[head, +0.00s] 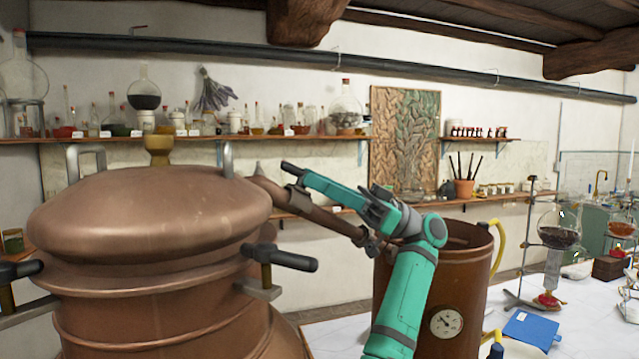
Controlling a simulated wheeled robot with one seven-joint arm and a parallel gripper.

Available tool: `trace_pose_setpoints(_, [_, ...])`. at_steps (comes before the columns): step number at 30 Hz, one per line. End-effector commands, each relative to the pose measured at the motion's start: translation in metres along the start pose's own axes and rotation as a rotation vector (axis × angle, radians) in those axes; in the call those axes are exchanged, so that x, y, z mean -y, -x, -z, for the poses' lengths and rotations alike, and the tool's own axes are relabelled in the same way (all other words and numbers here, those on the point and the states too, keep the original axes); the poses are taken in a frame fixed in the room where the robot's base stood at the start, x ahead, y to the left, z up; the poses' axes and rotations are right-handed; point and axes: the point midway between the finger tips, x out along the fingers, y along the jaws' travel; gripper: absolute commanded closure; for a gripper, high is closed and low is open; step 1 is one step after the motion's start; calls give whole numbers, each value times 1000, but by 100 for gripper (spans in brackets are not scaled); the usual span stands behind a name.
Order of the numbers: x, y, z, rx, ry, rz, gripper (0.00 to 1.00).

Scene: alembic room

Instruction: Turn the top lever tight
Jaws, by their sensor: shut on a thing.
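A large copper still (150,215) with a domed lid fills the left. A brown pipe (335,222) runs from behind the lid down to the right, with a dark clamp (297,196) around its upper part. My teal gripper (296,172) reaches in from the right, above the pipe. It is shut on a small dark piece at this clamp, which appears to be the top lever; the fingers hide much of it, so its exact angle cannot be told. A black-handled lever (285,258) juts right from the still's rim, apart from my gripper. Another black lever (20,270) is at the left edge.
A copper pot (390,295) with a dial gauge (446,322) stands behind my arm. A yellow hose (498,245) curves beside it. The white table at right holds a round flask (559,229) on a stand and a blue book (532,329). Shelves with bottles line the wall.

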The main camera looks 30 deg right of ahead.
Motion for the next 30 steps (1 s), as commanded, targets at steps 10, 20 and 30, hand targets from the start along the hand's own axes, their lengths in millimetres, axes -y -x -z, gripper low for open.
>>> trace_pose_setpoints(10, [-3,0,-3,1,-7,-6,68])
trace_pose_setpoints(20, [-2,8,-1,1,-5,-5,68])
trace_pose_setpoints(30, [-2,58,-1,1,-5,-6,68])
